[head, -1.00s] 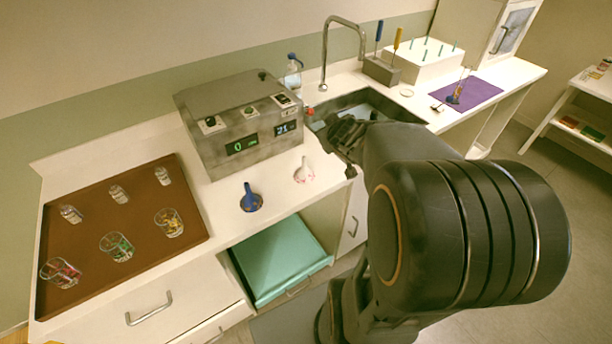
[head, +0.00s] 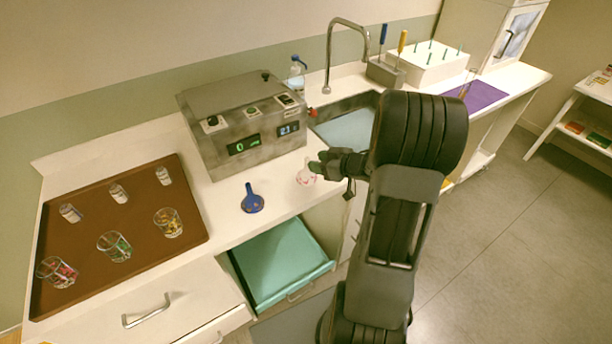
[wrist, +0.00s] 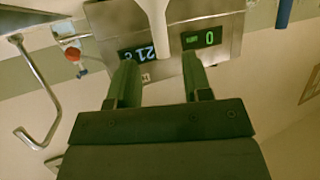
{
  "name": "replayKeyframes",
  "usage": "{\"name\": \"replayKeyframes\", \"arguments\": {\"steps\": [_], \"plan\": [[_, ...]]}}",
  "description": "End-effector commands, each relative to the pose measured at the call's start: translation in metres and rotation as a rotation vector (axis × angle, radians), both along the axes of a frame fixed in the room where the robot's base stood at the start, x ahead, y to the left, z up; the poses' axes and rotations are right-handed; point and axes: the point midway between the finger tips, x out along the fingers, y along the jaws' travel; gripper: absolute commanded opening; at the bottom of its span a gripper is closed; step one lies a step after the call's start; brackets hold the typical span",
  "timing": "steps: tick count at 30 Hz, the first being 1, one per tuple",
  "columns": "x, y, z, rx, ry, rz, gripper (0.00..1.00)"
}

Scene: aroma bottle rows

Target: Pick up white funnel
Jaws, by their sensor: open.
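The white funnel (head: 305,179) stands on the counter in front of the grey machine, to the right of the blue funnel (head: 252,200). In the head view my gripper (head: 318,166) is right beside it and partly covers it. In the wrist view the white funnel (wrist: 156,14) shows at the top edge, its narrow end in line with the gap between my fingers. Whether a finger touches the funnel I cannot tell.
The grey machine (head: 245,125) with green and blue displays stands just behind. A sink (head: 350,130) with a tall faucet (head: 329,60) is to the right. A brown tray (head: 130,185) with several glasses and small bottles is at left. A teal drawer (head: 280,262) is below.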

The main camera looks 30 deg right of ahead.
Motion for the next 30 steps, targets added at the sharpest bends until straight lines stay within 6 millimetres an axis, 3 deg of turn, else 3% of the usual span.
{"name": "replayKeyframes", "arguments": {"steps": [10,19,30], "plan": [[0.020,0.012,-0.008,-0.001,0.000,0.000,0.45],[0.050,0.031,-0.021,-0.002,0.001,0.000,0.45],[0.056,0.033,-0.024,-0.002,0.000,-0.002,0.45]]}}
